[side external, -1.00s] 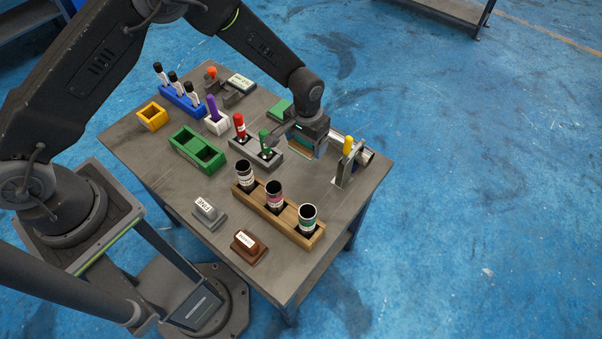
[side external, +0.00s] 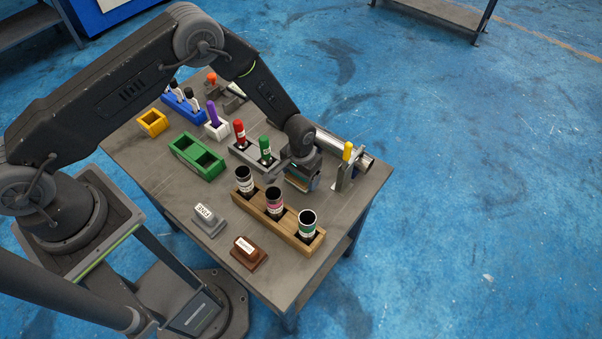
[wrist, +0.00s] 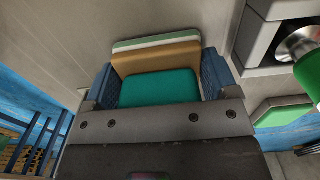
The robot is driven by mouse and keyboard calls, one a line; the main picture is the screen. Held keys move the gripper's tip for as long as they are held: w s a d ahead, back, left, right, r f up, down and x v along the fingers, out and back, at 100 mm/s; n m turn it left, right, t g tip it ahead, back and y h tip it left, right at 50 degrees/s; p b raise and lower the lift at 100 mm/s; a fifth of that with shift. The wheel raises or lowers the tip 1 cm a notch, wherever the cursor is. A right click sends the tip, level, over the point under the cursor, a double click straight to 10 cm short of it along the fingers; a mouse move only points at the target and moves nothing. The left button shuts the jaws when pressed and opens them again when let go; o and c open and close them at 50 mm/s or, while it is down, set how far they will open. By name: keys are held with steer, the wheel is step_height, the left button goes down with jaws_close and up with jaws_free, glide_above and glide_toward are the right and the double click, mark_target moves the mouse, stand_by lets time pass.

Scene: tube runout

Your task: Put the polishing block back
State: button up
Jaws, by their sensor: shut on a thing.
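The block in my gripper, which I take to be the polishing block (wrist: 158,58), shows in the wrist view as layers: teal nearest, then tan, then a pale green-white edge. My gripper (wrist: 157,80) is shut on it, with a blue finger on each side. In the side view my gripper (side external: 302,183) points down over the table, behind the wooden cup rack and left of the yellow-topped stand. The block is mostly hidden there, and I cannot tell its height above the table. A grey labelled block (side external: 205,211) and a brown labelled block (side external: 246,246) sit on the table's near side.
The wooden rack (side external: 315,243) holds three cups close to my gripper. The holder with red (side external: 239,132) and green (side external: 265,149) tools is at its left. A yellow-topped stand (side external: 347,165) is at its right. A green flat pad (wrist: 283,112) shows in the wrist view.

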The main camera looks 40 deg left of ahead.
steer(key=shift+f, duration=0.1)
steer(key=o, duration=0.8)
steer(key=shift+o, duration=0.2)
step_height(320, 180, up, 12)
steer(key=shift+r, duration=0.25)
steer(key=s+a+r+t, duration=0.1)
steer(key=s+a+r, duration=0.1)
steer(key=r, duration=0.5)
steer(key=s+a+r+t, duration=0.1)
steer(key=s+a+r, duration=0.1)
steer(key=r, duration=0.6)
steer(key=s+a+r+t, duration=0.1)
steer(key=s+a+r, duration=0.15)
steer(key=r, duration=0.45)
steer(key=s+a+r+t, duration=0.1)
steer(key=s+r, duration=0.3)
steer(key=s, duration=0.5)
steer(key=s+a+r+t, duration=0.1)
steer(key=s+a+r, duration=0.3)
steer(key=s, duration=0.4)
steer(key=shift+s+r+t, duration=0.3)
steer(key=shift+s+r, duration=0.1)
steer(key=shift+r, duration=0.05)
